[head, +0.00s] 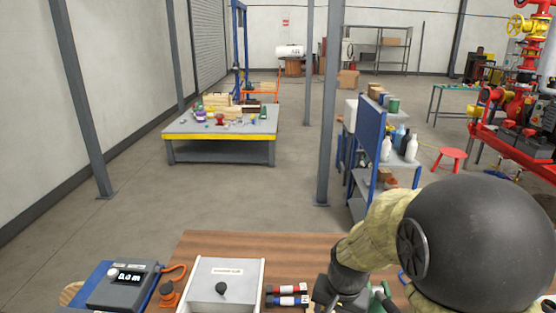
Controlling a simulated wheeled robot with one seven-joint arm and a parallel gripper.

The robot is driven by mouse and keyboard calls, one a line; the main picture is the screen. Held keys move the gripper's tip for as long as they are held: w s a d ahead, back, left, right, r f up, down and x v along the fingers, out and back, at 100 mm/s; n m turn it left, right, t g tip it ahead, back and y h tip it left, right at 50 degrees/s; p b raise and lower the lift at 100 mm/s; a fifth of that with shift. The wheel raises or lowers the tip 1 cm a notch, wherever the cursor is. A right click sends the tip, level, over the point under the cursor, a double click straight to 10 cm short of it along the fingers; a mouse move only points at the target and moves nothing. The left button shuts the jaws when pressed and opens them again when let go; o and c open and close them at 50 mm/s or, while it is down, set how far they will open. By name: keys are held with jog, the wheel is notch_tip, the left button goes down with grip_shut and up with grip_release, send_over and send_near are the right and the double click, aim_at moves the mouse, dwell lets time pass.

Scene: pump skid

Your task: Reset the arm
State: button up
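My arm fills the lower right of the head view, with a large dark rounded joint and a yellowish sleeved link. Its dark end, my gripper (328,294), is low over the wooden bench (330,247), just right of some small red and blue cylinders (287,295). The fingers are partly cut off by the bottom edge, and I cannot tell whether they are open or shut or hold anything.
Beyond stand a grey post (328,120), a blue shelf cart (368,145), a cluttered worktable (220,146) and red pump machinery (515,125). Open floor lies left of centre.

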jog(key=s+d+n+t, duration=0.1)
jog(key=s+d+n, duration=0.1)
jog(key=s+n, duration=0.2)
jog(key=s, duration=0.2)
jog(key=shift+s+d+r+n, duration=0.3)
jog(key=shift+s+d+n, duration=0.05)
jog(key=shift+n, duration=0.05)
